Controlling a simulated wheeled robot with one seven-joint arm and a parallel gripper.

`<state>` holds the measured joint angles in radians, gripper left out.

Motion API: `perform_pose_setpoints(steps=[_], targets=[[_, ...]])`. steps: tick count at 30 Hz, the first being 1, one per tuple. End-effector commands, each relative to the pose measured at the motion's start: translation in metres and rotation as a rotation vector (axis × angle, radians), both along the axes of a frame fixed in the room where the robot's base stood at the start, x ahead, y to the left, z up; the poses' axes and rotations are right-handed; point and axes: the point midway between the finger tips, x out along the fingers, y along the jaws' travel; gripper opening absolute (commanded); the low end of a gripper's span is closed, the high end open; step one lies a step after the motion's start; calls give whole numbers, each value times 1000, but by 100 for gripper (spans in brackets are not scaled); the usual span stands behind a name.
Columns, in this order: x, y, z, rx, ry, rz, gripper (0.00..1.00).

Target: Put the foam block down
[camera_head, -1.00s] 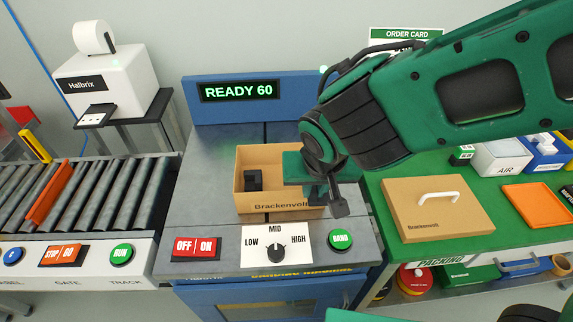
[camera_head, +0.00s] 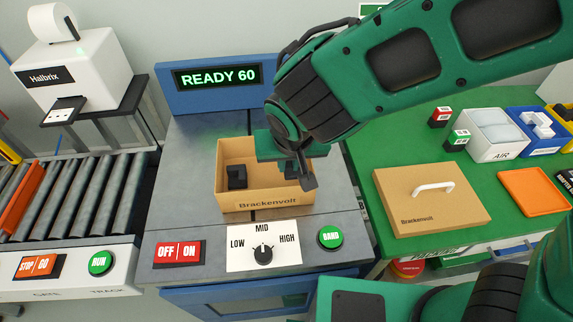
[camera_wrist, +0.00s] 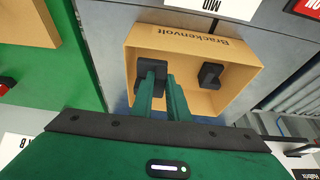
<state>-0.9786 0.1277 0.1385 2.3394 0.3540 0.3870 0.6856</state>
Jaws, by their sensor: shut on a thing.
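A black foam block (camera_wrist: 148,72) is at my gripper's fingertips (camera_wrist: 160,76) inside an open cardboard box in the wrist view. My gripper is shut on this block. In the head view the held block (camera_head: 292,170) shows only partly at the box's right end, behind my gripper (camera_head: 303,172). A second black block (camera_head: 237,177) sits at the box's left end; it also shows in the wrist view (camera_wrist: 211,75). The box (camera_head: 265,202) stands on the grey machine top. Whether the held block touches the box floor is hard to tell.
The box's walls stand close around my fingers. A control panel with a dial (camera_head: 263,254) is in front, and a READY 60 display (camera_head: 217,76) behind. A roller conveyor (camera_head: 75,200) lies left. A cardboard lid with a white handle (camera_head: 430,198) lies on the green bench at right.

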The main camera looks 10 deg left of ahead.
Motion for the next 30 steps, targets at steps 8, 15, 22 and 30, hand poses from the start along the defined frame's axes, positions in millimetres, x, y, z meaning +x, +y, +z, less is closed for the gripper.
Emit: perform_pose_setpoints(steps=[8, 15, 22, 30], targets=[[41, 3, -25, 0, 1, -2, 0], [45, 4, -44, -3, 1, 0, 0], [45, 4, -67, -1, 0, 0, 0], [45, 4, -67, 0, 0, -1, 0]])
